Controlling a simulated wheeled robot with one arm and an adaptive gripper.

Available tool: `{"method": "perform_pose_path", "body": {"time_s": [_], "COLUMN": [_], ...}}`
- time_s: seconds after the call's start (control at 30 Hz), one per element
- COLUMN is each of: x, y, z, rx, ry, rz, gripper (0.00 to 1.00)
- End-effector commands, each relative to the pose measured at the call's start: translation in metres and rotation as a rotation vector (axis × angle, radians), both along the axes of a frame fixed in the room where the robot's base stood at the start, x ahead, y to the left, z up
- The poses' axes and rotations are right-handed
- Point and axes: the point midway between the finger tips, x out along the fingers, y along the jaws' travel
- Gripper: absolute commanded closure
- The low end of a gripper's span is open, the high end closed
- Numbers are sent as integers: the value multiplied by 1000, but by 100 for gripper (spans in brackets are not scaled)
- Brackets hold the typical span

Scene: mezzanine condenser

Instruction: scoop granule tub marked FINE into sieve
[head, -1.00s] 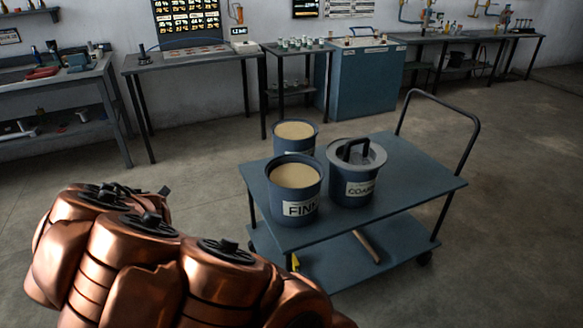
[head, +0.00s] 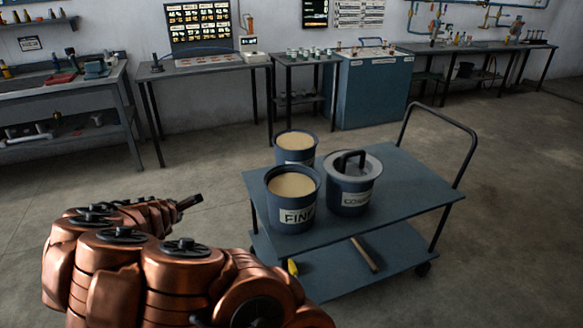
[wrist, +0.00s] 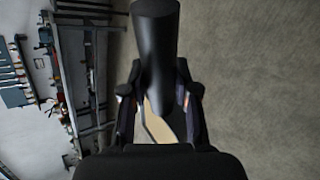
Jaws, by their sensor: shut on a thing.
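The dark blue tub marked FINE (head: 294,212) stands upright and open on the cart's top, with tan granules (head: 293,185) showing near its rim. My gripper (wrist: 158,105) is shut on a dark cylindrical handle (wrist: 155,45) in the wrist view. A tan patch shows beneath the handle between the fingers; I cannot tell if it is a scoop's bowl or its contents. In the head view my copper arm is left of the cart, apart from the tub, and a dark tip pokes out at its far end. I cannot make out a sieve.
The cart (head: 405,185) also carries a lidded tub (head: 352,190) with a partly readable label and another open tub (head: 296,145) with tan contents. A brown rod (head: 365,255) lies on its lower shelf. Benches and a blue cabinet (head: 372,90) line the wall; the floor between is clear.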

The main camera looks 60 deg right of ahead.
Motion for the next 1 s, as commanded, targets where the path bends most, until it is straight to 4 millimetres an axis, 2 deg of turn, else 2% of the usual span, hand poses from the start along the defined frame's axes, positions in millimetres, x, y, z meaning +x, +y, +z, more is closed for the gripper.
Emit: {"method": "perform_pose_path", "body": {"time_s": [0.03, 0.1, 0.37, 0.6, 0.8, 0.9, 1.0], "x": [-5, -17, -71, -142, -208, -235, -251], "y": [-22, -50, -143, -217, -260, -273, -280], "z": [7, 11, 26, 48, 67, 75, 80], "rx": [6, 13, 26, 28, 22, 15, 14], "ry": [-6, -12, -35, -62, -88, -97, -107], "rz": [-81, -197, -618, -1026, -1354, -1478, -1561], "gripper": [100, 100, 100, 100, 100, 100, 100]}}
